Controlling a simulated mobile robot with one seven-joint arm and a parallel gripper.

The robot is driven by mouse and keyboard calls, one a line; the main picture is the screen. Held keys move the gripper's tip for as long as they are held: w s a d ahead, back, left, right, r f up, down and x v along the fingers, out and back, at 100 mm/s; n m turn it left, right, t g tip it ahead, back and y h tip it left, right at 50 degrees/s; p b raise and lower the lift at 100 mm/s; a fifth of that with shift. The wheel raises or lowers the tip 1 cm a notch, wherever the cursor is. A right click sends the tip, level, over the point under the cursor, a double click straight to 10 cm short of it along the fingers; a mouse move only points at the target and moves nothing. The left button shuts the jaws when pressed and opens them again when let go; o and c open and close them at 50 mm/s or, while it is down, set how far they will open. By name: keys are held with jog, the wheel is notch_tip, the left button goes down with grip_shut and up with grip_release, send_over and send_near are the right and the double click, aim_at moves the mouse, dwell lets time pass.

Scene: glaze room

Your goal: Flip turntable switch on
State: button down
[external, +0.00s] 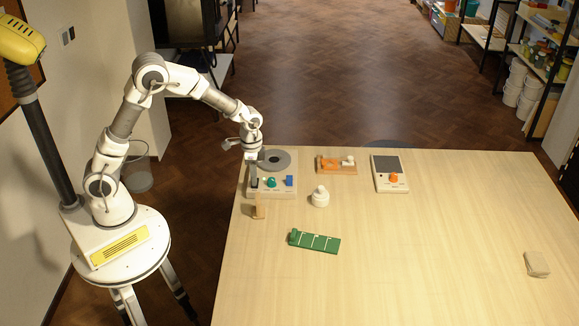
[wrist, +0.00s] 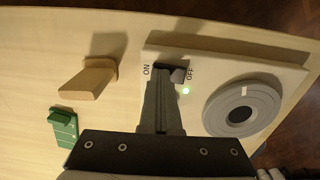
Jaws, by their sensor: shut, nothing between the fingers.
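The turntable (external: 262,192) is a pale box with a grey disc (external: 273,160) on top, at the table's far left corner. In the wrist view the turntable (wrist: 222,58) shows ON and OFF labels beside a dark slot, with the switch lever (wrist: 178,75) appearing to lie toward OFF. A small green light (wrist: 186,91) beside it glows. My gripper (external: 254,184) is shut and points down at the box's left part. In the wrist view my gripper (wrist: 162,84) is right by the slot, on the ON side of the lever; I cannot tell whether they touch.
A wooden block (external: 259,208) stands in front. The table's right side is mostly clear.

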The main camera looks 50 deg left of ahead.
jog(key=shift+s+f, duration=0.15)
jog(key=shift+f, duration=0.25)
jog(key=shift+w+a, duration=0.65)
jog(key=shift+a, duration=0.15)
jog(key=shift+r, duration=0.15)
notch_tip(320, 180, up, 14)
jog(key=p, duration=0.3)
jog(key=shift+w+r, duration=0.25)
jog(key=shift+f, duration=0.1)
jog(key=shift+r+g+h+b, duration=0.2)
jog(key=shift+g+h+b, duration=0.25)
jog(key=shift+b, duration=0.4)
jog(key=shift+f, duration=0.1)
